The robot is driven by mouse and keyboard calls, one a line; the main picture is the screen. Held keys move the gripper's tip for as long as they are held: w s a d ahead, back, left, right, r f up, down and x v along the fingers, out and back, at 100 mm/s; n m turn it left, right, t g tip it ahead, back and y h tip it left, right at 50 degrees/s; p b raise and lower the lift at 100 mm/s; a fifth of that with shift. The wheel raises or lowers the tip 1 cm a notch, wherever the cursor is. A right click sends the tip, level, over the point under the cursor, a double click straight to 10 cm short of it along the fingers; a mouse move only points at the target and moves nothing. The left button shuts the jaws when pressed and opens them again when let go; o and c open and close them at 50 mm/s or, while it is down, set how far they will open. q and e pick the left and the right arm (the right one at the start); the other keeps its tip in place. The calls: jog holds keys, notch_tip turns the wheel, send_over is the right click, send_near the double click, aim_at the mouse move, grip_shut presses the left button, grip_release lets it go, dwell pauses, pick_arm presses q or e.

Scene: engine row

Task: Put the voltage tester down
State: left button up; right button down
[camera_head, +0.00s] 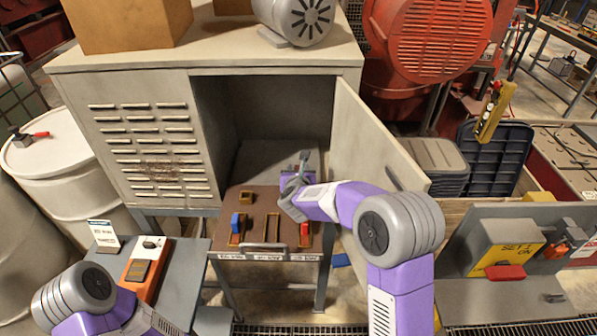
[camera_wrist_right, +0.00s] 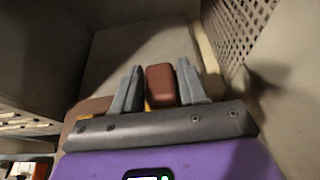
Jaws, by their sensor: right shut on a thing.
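My right gripper (camera_head: 301,165) reaches over the brown switch board (camera_head: 268,217) into the mouth of the open cabinet. In the right wrist view its two grey fingers (camera_wrist_right: 161,88) are shut on a small reddish-brown block (camera_wrist_right: 160,85), the only visible candidate for the voltage tester. I cannot read any marking on it. In the head view the held thing is mostly hidden by the gripper. Of my left arm only links show at the lower left; its gripper is out of view.
The cabinet door (camera_head: 372,140) stands open close right of my right arm. The board carries a blue handle (camera_head: 236,224) and a red handle (camera_head: 305,231). An orange-and-white device (camera_head: 147,262) lies on the grey side table (camera_head: 188,273). The cabinet floor (camera_head: 275,157) looks largely bare.

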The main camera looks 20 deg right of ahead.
jog(key=shift+f+b, duration=0.1)
jog(key=shift+b, duration=0.2)
jog(key=c, duration=0.6)
grip_release()
jog(key=shift+p, duration=0.3)
jog(key=b+v, duration=0.1)
jog(key=v, duration=1.1)
